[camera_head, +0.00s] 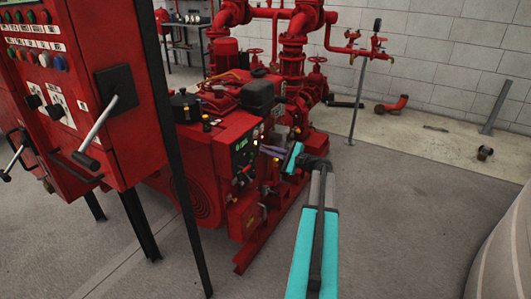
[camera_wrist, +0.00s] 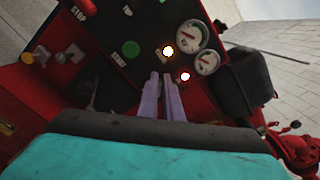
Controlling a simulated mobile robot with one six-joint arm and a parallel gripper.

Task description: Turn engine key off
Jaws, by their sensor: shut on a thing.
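The engine's dark control panel (camera_head: 243,152) faces my arm at the front of the red engine. It fills the upper part of the wrist view (camera_wrist: 105,38), tilted, with a green round button (camera_wrist: 131,48), a lit yellow lamp (camera_wrist: 168,51), a lit whitish lamp (camera_wrist: 185,76) and two gauges. My gripper (camera_head: 264,149) reaches the panel from the right. In the wrist view its two purple fingers (camera_wrist: 162,76) are close together, with the tips at the panel below the yellow lamp. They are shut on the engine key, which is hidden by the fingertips.
A red electrical cabinet (camera_head: 95,95) with a lever handle stands close at left. Red pipes and valves (camera_head: 293,50) rise behind the engine. A thin stand post (camera_head: 357,100) is behind my arm.

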